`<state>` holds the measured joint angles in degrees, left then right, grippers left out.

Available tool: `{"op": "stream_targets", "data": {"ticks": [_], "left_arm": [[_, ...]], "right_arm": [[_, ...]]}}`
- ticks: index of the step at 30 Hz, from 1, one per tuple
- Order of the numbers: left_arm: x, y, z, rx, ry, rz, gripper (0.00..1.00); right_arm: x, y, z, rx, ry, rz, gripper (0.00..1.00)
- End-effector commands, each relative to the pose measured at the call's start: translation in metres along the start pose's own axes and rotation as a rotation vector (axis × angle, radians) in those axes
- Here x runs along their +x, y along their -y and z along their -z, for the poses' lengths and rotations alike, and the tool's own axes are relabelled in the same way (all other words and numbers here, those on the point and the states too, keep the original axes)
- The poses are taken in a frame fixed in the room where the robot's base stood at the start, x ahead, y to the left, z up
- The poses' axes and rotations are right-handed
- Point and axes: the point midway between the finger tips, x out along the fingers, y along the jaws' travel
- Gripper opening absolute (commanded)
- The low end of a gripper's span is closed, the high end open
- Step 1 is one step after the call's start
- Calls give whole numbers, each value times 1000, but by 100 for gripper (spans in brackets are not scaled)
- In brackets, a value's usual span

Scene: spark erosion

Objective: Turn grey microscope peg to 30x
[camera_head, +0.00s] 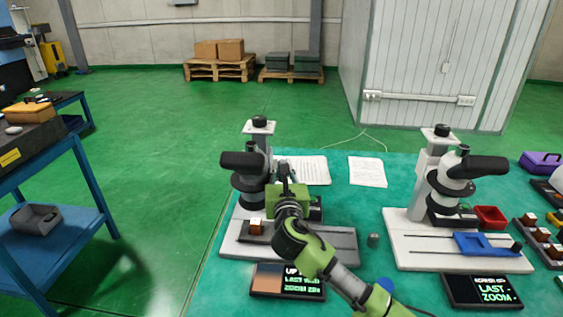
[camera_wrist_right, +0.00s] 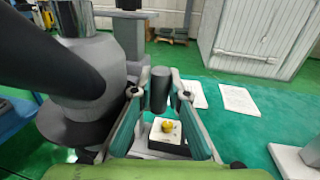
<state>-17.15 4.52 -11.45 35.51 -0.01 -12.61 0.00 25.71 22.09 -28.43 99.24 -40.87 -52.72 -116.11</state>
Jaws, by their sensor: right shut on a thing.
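The left microscope (camera_head: 251,183), with a dark grey head and black eyepiece, stands on a white base. It fills the left of the right wrist view (camera_wrist_right: 88,75). My right gripper (camera_head: 287,172) is at the right side of its head. In the right wrist view, its fingertips (camera_wrist_right: 160,97) are on either side of an upright dark grey peg (camera_wrist_right: 159,82), shut on it. The peg is hidden in the head view. My left gripper is out of view.
A second microscope (camera_head: 447,185) stands at the right with a blue tray (camera_head: 484,245) and a display (camera_head: 481,291). A small grey cylinder (camera_head: 373,240) stands between the bases. Paper sheets (camera_head: 367,171) lie behind, with clear green mat around them.

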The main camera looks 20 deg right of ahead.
Motion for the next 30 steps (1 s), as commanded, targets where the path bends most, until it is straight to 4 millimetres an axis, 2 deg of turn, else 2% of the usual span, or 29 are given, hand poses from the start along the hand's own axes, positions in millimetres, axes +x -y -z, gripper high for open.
{"op": "stream_targets", "data": {"ticks": [9, 24, 25, 30], "left_arm": [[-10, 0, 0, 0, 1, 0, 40], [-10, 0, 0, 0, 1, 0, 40], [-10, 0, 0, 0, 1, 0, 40], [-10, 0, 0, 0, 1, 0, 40]], "right_arm": [[-9, 1, 0, -1, -3, 115, 0], [-10, 1, 1, -1, -3, 131, 0], [-10, 1, 1, -1, -3, 131, 23], [-10, 1, 1, -1, -2, 131, 23]]}}
